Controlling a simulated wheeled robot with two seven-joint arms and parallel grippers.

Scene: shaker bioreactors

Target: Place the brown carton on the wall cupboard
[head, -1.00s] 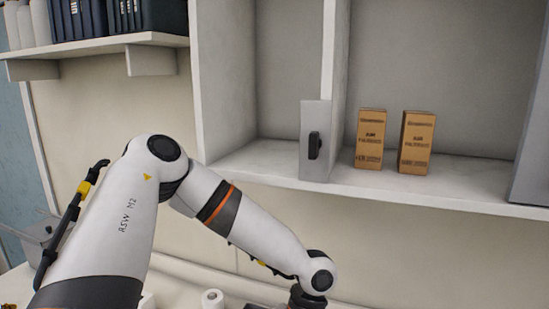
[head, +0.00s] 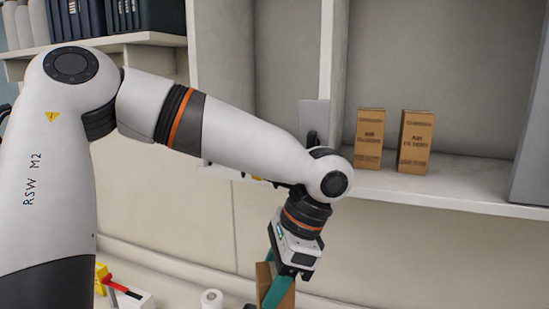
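The wall cupboard (head: 465,178) is open at the upper right, with its floor partly bare. My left arm comes in from the left and bends down in front of it. My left gripper (head: 271,282), with teal fingers, points down below the cupboard floor. It is shut on a brown carton (head: 263,276), of which only the upper part shows at the bottom edge. The rest of the carton is cut off or hidden by the fingers. My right gripper is not in view.
Two brown cartons, one (head: 369,139) left of the other (head: 416,142), stand upright in the cupboard. A shelf with dark binders (head: 160,17) is at upper left. A white roll (head: 212,299) is below.

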